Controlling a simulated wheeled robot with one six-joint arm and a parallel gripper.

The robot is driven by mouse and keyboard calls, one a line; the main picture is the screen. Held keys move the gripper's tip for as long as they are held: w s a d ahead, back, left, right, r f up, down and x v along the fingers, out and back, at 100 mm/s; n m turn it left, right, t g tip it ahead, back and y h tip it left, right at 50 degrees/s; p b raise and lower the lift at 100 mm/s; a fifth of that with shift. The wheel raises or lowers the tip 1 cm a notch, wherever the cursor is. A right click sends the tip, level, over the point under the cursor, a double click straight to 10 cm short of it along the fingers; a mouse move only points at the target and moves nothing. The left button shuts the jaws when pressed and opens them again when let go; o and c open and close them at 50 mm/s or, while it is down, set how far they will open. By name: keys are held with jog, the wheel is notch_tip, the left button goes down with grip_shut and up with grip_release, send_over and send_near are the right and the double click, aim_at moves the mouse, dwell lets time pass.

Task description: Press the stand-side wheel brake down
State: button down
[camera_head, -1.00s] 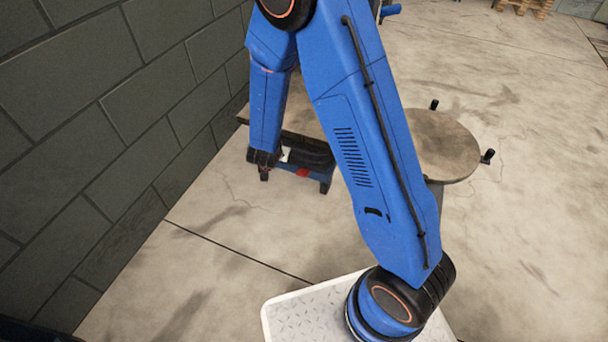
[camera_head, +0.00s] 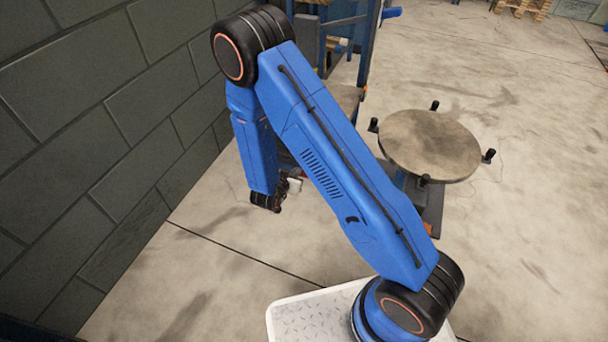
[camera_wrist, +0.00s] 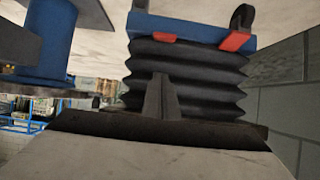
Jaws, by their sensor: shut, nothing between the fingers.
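In the wrist view, seen upside down, a lift cart shows black bellows (camera_wrist: 185,72) and a blue base frame (camera_wrist: 190,28). Two red brake pedals sit on the frame: the stand-side one (camera_wrist: 165,37) is left, the other (camera_wrist: 235,40) right by a black wheel (camera_wrist: 242,16). My gripper (camera_wrist: 160,80) is shut and empty. Its grey tip shows in front of the bellows, just below the left pedal in the picture; whether they touch I cannot tell. In the head view my arm hides the cart and the fingertips.
A round-topped stand (camera_head: 430,146) with black knobs is right of my arm; its blue post (camera_wrist: 48,42) shows in the wrist view. A block wall (camera_head: 110,100) runs along the left. A blue rack (camera_head: 350,40) stands behind. Floor between wall and arm is clear.

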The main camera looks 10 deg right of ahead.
send_over(304, 176)
notch_tip(304, 176, down, 5)
jog(key=shift+s+a+f, duration=0.15)
jog(key=shift+s+f, duration=0.05)
jog(key=shift+f, duration=0.8)
jog(key=shift+s+a+f, duration=0.1)
jog(key=shift+s+f, duration=0.05)
jog(key=shift+f, duration=0.8)
jog(key=shift+a, duration=0.1)
jog(key=shift+s+a+f+t+h, duration=0.15)
jog(key=shift+s+f+t+h, duration=0.15)
jog(key=shift+f, duration=0.55)
jog(key=shift+s+a+f+t+h, duration=0.2)
jog(key=shift+f+t, duration=0.25)
jog(key=shift+f, duration=0.4)
jog(key=shift+s+a+f+t+h, duration=0.1)
jog(key=shift+s+f+t+h, duration=0.2)
jog(key=shift+f, duration=0.55)
